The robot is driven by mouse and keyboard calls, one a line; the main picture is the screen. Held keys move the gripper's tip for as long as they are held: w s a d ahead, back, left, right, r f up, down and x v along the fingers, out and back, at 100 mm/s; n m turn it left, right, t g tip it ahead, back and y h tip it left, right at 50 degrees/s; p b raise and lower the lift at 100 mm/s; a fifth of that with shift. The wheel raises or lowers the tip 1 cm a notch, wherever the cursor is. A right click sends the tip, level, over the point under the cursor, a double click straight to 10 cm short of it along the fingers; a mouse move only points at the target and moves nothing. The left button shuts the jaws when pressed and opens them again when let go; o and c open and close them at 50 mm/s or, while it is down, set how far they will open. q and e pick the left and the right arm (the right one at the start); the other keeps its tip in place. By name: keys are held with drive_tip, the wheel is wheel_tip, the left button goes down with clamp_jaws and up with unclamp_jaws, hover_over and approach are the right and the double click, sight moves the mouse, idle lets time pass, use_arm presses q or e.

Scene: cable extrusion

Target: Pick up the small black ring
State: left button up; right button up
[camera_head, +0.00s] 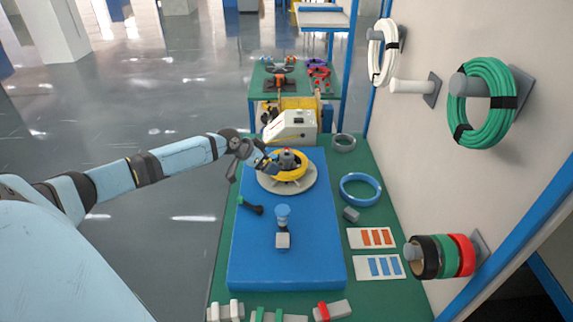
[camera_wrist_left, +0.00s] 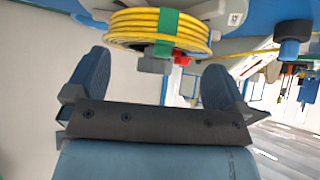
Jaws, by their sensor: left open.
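No separate small black ring shows clearly. A dark hub with a red top (camera_head: 288,157) stands in the middle of the yellow cable coil (camera_head: 302,172), on a round grey turntable (camera_head: 312,187). A black roll (camera_head: 424,257) hangs with other rolls on a wall peg at the right. My left gripper (camera_head: 270,163) is at the coil's left side, over the turntable. In the left wrist view its two fingers (camera_wrist_left: 155,82) are apart with nothing between them. The yellow coil (camera_wrist_left: 150,28), with a green band, lies just beyond them. My right gripper is out of view.
The blue mat (camera_head: 255,265) holds a black-handled tool (camera_head: 250,206) and a blue-topped post (camera_head: 283,216). A blue ring (camera_head: 377,189) and a grey ring (camera_head: 343,145) lie on the green table right of it. A white machine (camera_head: 292,125) stands behind the coil.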

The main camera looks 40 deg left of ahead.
use_arm(q)
drive_tip(key=shift+x, duration=1)
drive_tip(key=shift+c, duration=0.2)
drive_tip(key=shift+s+r, duration=0.2)
drive_tip(key=shift+s, duration=0.05)
drive_tip(key=c, duration=1.5)
drive_tip(key=shift+f, duration=0.1)
clamp_jaws()
